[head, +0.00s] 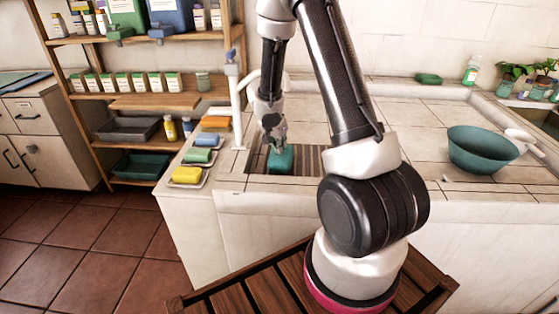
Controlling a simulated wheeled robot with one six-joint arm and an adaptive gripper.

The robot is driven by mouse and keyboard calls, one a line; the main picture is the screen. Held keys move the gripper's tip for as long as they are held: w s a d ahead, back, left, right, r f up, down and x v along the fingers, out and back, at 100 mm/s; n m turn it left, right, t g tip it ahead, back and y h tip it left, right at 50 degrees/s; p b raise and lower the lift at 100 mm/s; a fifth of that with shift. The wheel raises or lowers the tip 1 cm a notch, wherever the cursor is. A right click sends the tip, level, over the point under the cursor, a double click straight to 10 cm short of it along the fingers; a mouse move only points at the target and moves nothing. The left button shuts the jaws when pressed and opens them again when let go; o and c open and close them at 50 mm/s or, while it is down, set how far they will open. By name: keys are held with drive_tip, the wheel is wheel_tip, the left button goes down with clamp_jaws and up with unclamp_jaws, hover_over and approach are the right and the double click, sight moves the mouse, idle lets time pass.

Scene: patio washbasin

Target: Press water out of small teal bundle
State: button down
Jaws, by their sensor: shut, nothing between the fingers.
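A small teal bundle (281,160) sits in the sunken basin with the slatted floor (308,160), left of my arm. My gripper (271,138) points down at the bundle's upper left. It is shut, with nothing between its fingers. The fingertips are small and dark here, and I cannot tell whether they touch the bundle's top or hover just over it. My arm hides part of the basin's right side.
A white tap (239,110) stands close left of my gripper. Small trays with blue, green and yellow (187,175) pieces line the counter's left edge. A teal bowl (482,150) stands at right. The tiled counter behind the basin is mostly clear.

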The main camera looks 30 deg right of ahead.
wheel_tip(320, 180, up, 8)
idle(0.5)
drive_tip(key=shift+s, duration=0.1)
idle(0.4)
